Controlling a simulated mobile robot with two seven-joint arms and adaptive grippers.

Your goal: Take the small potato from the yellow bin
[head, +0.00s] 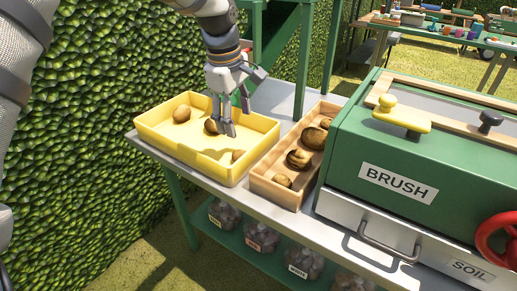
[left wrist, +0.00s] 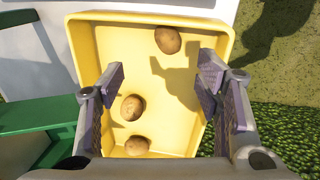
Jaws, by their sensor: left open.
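The yellow bin (head: 158,146) stands on the grey table, and its rim also shows in the left wrist view (left wrist: 83,50). It holds three brown potatoes: one near the far left corner (head: 181,114), one partly behind my fingers (head: 209,127), and one near the front right wall (head: 238,155). In the left wrist view they are at the top (left wrist: 168,40), lower middle (left wrist: 132,107) and bottom (left wrist: 137,146). Which is smallest is hard to tell. My left gripper (head: 228,118) points down over the bin, open and empty, its fingers (left wrist: 158,88) apart. My right gripper is not in view.
A wooden tray (head: 259,183) with several darker potatoes stands right of the bin. Beyond it is a green BRUSH machine (head: 347,148) with a red wheel (head: 497,238). Green posts rise behind the bin; a leafy hedge (head: 90,110) lies left.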

